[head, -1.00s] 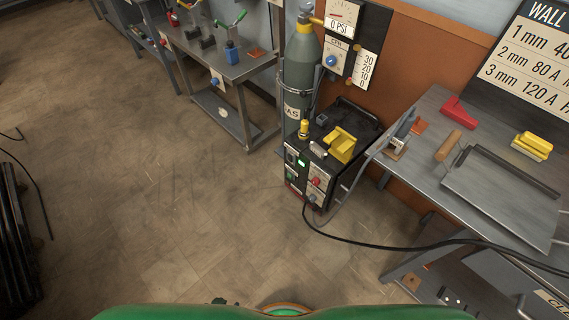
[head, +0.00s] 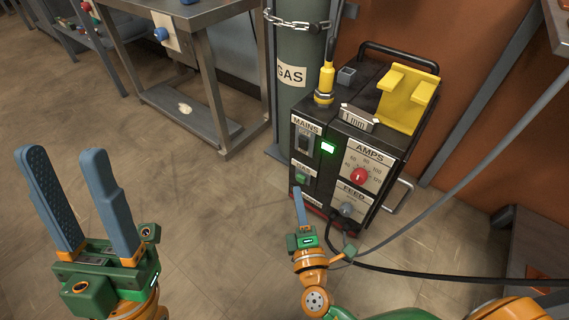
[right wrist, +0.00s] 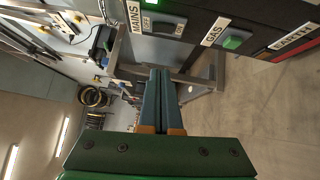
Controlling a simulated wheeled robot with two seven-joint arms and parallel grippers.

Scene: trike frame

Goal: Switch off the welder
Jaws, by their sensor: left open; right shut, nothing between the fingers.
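The welder (head: 355,140) is a black box with labelled front controls, standing on the floor beside a gas cylinder. Its MAINS rocker switch (head: 304,142) is at the upper left of the front, with a lit green lamp (head: 328,147) next to it. The switch also shows in the right wrist view (right wrist: 164,24), between the words OFF and ON. My right gripper (head: 299,192) is shut and empty, low in front of the welder's left side, apart from the switch. My left gripper (head: 58,156) is open and empty at the far left, over the floor.
A green GAS button (head: 302,178) sits below the switch. AMPS (head: 359,175) and FEED (head: 346,209) knobs are to the right. The grey gas cylinder (head: 299,100) stands behind left. A cable (head: 440,273) runs right from the welder. Floor to the left is clear.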

